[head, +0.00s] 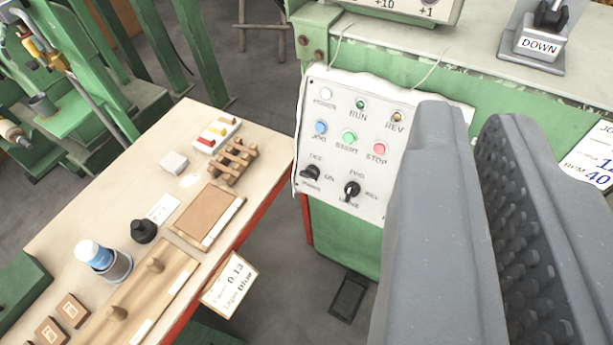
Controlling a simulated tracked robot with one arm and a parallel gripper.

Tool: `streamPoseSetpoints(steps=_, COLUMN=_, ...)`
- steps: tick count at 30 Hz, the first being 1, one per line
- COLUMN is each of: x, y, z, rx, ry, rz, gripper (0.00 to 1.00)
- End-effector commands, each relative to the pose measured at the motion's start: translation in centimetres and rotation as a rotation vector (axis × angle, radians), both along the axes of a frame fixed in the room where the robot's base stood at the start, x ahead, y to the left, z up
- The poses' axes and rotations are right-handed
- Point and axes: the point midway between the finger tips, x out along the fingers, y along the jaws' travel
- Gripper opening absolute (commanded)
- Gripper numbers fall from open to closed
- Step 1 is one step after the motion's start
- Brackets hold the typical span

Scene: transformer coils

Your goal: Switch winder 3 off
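A white control panel (335,130) hangs on the front of a green machine; no winder number is readable on it. Its power knob (312,172), black and marked OFF and ON, is at lower left; its setting is unclear. To its right is the black drive knob (352,190). Above are a blue JOG button (320,128), a green START button (349,137) and a red STOP button (379,149). The POWER lamp (326,94) looks pale; the RUN lamp (361,104) is green. My gripper (472,118) is open and empty, covering the panel's right part.
A workbench (262,150) at left holds a blue-capped container (95,254), wooden blocks and a tray. A tag (230,285) hangs at its edge. A pedal (349,297) lies on the floor below the panel. A DOWN switch (540,45) stands on the machine top.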

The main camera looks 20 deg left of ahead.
Motion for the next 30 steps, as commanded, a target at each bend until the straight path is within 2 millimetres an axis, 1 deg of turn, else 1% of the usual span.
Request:
streamPoseSetpoints(steps=1, x=0.2, y=0.1, z=-0.1, rx=0.002, ry=0.000, rz=0.004, gripper=0.22)
streamPoseSetpoints(steps=2, x=0.4, y=0.3, z=-0.2, rx=0.004, ry=-0.001, rz=0.008, gripper=0.31)
streamPoseSetpoints(steps=3, x=1.0, y=0.7, z=-0.4, rx=0.011, ry=-0.005, rz=0.019, gripper=0.42)
streamPoseSetpoints(steps=5, x=2.4, y=1.7, z=-1.1, rx=0.026, ry=-0.012, rz=0.044, gripper=0.58)
streamPoseSetpoints(steps=6, x=3.7, y=2.6, z=-1.9, rx=0.041, ry=-0.015, rz=0.066, gripper=0.60)
streamPoseSetpoints(steps=8, x=6.0, y=4.2, z=-3.1, rx=0.072, ry=-0.030, rz=0.101, gripper=0.60)
streamPoseSetpoints(steps=9, x=7.5, y=5.5, z=-4.0, rx=0.096, ry=-0.046, rz=0.126, gripper=0.60)
streamPoseSetpoints(steps=12, x=11.5, y=8.8, z=-7.0, rx=0.164, ry=-0.075, rz=0.169, gripper=0.60)
streamPoseSetpoints(steps=14, x=13.5, y=10.6, z=-9.0, rx=0.203, ry=-0.090, rz=0.182, gripper=0.60)
streamPoseSetpoints(steps=15, x=14.7, y=11.8, z=-10.3, rx=0.225, ry=-0.102, rz=0.185, gripper=0.60)
streamPoseSetpoints(steps=17, x=16.3, y=13.3, z=-12.5, rx=0.258, ry=-0.114, rz=0.181, gripper=0.60)
streamPoseSetpoints(steps=18, x=17.3, y=14.3, z=-14.3, rx=0.277, ry=-0.119, rz=0.175, gripper=0.60)
streamPoseSetpoints(steps=20, x=18.6, y=15.6, z=-16.7, rx=0.299, ry=-0.130, rz=0.157, gripper=0.60)
streamPoseSetpoints(steps=22, x=19.8, y=16.9, z=-20.0, rx=0.317, ry=-0.136, rz=0.129, gripper=0.60)
streamPoseSetpoints(steps=23, x=20.2, y=17.4, z=-21.3, rx=0.320, ry=-0.142, rz=0.114, gripper=0.60)
streamPoseSetpoints(steps=24, x=20.6, y=18.0, z=-23.4, rx=0.322, ry=-0.144, rz=0.092, gripper=0.60)
streamPoseSetpoints(steps=26, x=21.0, y=18.8, z=-26.3, rx=0.316, ry=-0.149, rz=0.057, gripper=0.60)
streamPoseSetpoints(steps=29, x=21.1, y=19.7, z=-31.4, rx=0.287, ry=-0.156, rz=-0.010, gripper=0.60)
streamPoseSetpoints(steps=30, x=20.9, y=19.9, z=-33.5, rx=0.268, ry=-0.158, rz=-0.038, gripper=0.60)
